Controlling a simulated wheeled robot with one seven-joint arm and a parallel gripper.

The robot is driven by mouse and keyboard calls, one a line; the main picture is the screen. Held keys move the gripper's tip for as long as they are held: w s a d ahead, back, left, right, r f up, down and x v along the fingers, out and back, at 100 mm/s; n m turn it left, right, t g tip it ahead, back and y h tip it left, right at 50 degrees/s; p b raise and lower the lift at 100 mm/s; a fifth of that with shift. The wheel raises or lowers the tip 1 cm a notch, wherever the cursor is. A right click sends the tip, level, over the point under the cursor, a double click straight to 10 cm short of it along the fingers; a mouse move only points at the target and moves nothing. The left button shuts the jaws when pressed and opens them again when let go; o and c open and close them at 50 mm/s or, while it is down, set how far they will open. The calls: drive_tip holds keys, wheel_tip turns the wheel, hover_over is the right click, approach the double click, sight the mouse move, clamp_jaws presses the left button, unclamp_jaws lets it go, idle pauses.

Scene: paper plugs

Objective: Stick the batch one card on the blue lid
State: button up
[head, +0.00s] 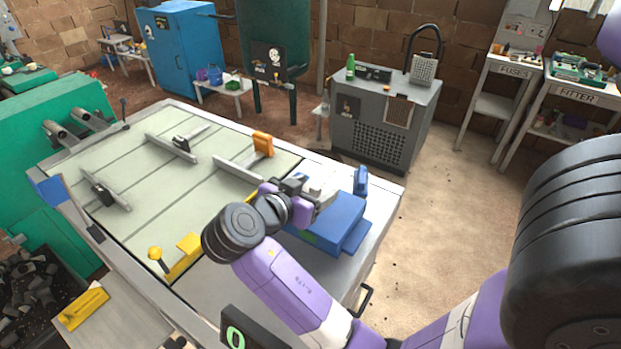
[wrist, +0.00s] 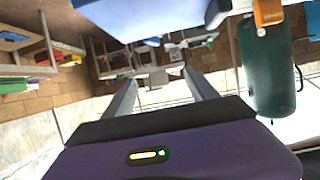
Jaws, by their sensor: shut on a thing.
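A blue box with a blue lid (head: 343,212) sits on the near right corner of the machine table. Blue also fills the top of the wrist view (wrist: 140,12), close beyond my fingers. My gripper (head: 318,190) is over the left part of the box, tilted along its top. In the wrist view my gripper's fingers (wrist: 157,84) stand apart with a small pale grey piece (wrist: 157,75) between their tips. I take it for the batch one card, but no writing on it can be read. Whether it touches the lid cannot be told.
An orange block (head: 263,144) and clamp bars stand on the pale table (head: 160,205). A yellow block (head: 188,243) and yellow knob (head: 155,253) are at its front edge. A small blue upright piece (head: 361,180) stands behind the box. Open floor (head: 440,220) lies to the right.

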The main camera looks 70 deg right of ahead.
drive_tip(key=shift+f+b, duration=2.85)
drive_tip(key=shift+f, duration=1)
drive_tip(key=shift+f+b, duration=0.65)
drive_tip(key=shift+f, duration=0.15)
drive_tip(key=o, duration=1.3)
drive_tip(key=shift+o, duration=0.3)
drive_tip(key=shift+r, duration=0.1)
wheel_tip(320, 180, up, 18)
drive_tip(key=p, duration=0.9)
drive_tip(key=shift+r, duration=1)
